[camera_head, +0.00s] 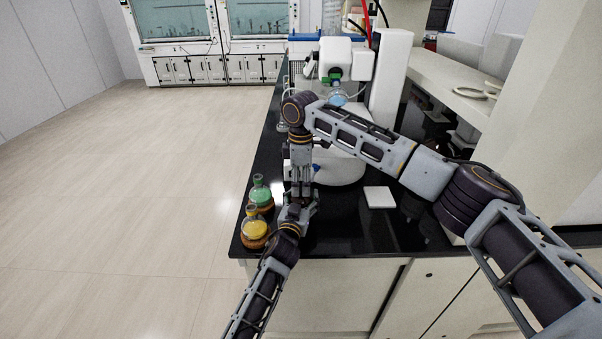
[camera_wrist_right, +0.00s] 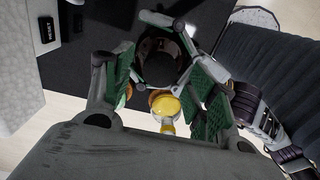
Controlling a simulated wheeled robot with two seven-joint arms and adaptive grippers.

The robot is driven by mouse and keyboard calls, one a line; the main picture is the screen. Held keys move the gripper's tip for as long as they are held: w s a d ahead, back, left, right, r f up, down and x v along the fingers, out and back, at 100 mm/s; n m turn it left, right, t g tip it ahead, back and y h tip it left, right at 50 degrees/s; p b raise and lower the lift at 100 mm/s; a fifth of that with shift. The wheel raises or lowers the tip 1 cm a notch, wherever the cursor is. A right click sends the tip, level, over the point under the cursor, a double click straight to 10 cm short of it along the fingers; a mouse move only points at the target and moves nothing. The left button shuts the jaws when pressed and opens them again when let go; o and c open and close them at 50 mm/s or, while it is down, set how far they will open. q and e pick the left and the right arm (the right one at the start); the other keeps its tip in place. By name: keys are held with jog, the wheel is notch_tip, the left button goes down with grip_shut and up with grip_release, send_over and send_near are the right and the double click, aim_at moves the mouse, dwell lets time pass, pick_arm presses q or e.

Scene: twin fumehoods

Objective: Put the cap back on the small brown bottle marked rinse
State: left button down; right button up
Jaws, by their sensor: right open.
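My right gripper (camera_head: 301,190) points down over the near left part of the black bench. In the right wrist view its green-padded fingers (camera_wrist_right: 165,88) are spread apart. A dark, round, brownish thing (camera_wrist_right: 163,62) shows between and beyond them; I cannot tell whether it is the small brown bottle. My left gripper (camera_head: 298,208) is just below the right one, in close overlap with it, and its jaws are hard to make out. I cannot make out the cap.
A yellow-topped flask (camera_head: 254,229) and a green-topped flask (camera_head: 260,192) stand at the bench's left edge, close to my left arm. A white square plate (camera_head: 379,197) lies to the right. White apparatus (camera_head: 390,75) stands behind. The black bench top (camera_head: 345,232) is clear near its front edge.

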jog(key=shift+f, duration=0.7)
jog(key=c, duration=1.2)
jog(key=m, duration=0.7)
jog(key=o, duration=1.1)
jog(key=shift+o, duration=0.2)
